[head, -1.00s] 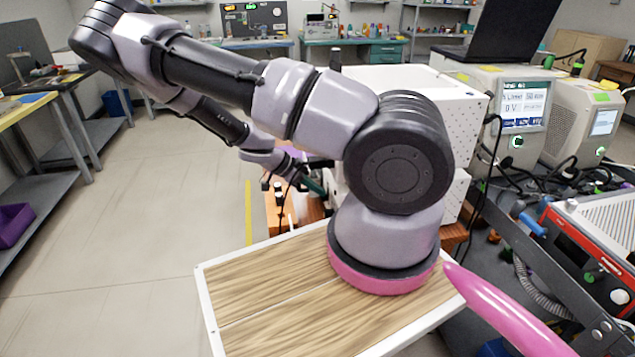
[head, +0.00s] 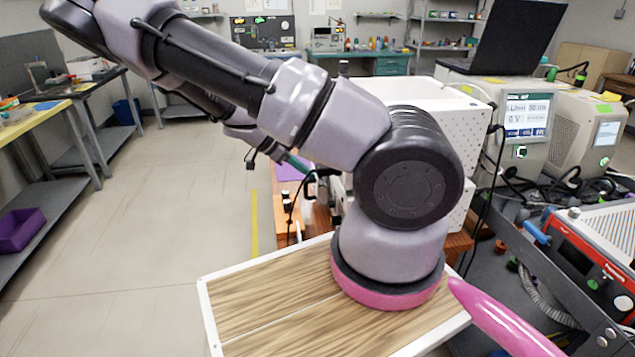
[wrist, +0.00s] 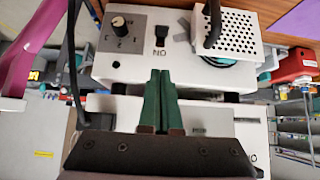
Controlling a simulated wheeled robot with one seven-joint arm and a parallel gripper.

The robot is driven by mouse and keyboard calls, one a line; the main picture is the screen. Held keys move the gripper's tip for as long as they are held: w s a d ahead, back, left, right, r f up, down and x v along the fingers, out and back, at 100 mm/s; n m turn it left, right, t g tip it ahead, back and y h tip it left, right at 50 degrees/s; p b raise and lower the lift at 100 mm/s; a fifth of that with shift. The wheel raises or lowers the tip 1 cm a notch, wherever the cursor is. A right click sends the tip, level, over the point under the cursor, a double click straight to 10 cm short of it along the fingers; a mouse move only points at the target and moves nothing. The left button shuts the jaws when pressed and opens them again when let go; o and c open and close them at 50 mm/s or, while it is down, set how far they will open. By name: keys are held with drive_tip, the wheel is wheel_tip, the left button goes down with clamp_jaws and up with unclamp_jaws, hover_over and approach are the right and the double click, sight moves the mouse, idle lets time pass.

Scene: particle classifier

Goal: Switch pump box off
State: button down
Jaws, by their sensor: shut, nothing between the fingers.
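In the wrist view a white box (wrist: 140,68), which looks like the pump box, shows a black switch (wrist: 161,36) with an upside-down "ON" label beside it. I cannot tell which way the switch is set. A round knob (wrist: 119,23) sits to its left on a grey panel. My gripper (wrist: 160,74) has its green fingers shut together and empty. The tips appear just below the switch and label in the picture; I cannot tell whether they touch the box. In the head view my gripper (head: 297,163) is partly behind my arm, which hides most of the box.
A perforated cover (wrist: 230,36) and a dark cable or handle stand right of the switch. A red device (wrist: 295,65) and a purple sheet (wrist: 297,20) lie farther right. In the head view, a white perforated housing (head: 418,95) stands behind my arm; the left floor is clear.

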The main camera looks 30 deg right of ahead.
drive_tip(key=shift+v, duration=1)
drive_tip(key=s+a+r+n+t+y, duration=0.15)
drive_tip(key=a+r+n+y, duration=0.3)
drive_tip(key=r, duration=0.45)
drive_tip(key=s+a+r+n+t+y, duration=0.1)
drive_tip(key=s+a+r+n+y, duration=0.25)
drive_tip(key=r+y, duration=0.4)
drive_tip(key=s+r+n+t, duration=0.3)
drive_tip(key=s+r+n, duration=0.1)
drive_tip(key=r, duration=0.5)
drive_tip(key=s+d+r+n+t+h, duration=0.1)
drive_tip(key=s+r+n+t, duration=0.3)
drive_tip(key=s+r, duration=0.3)
drive_tip(key=shift+r+n, duration=0.5)
drive_tip(key=shift+r, duration=1.25)
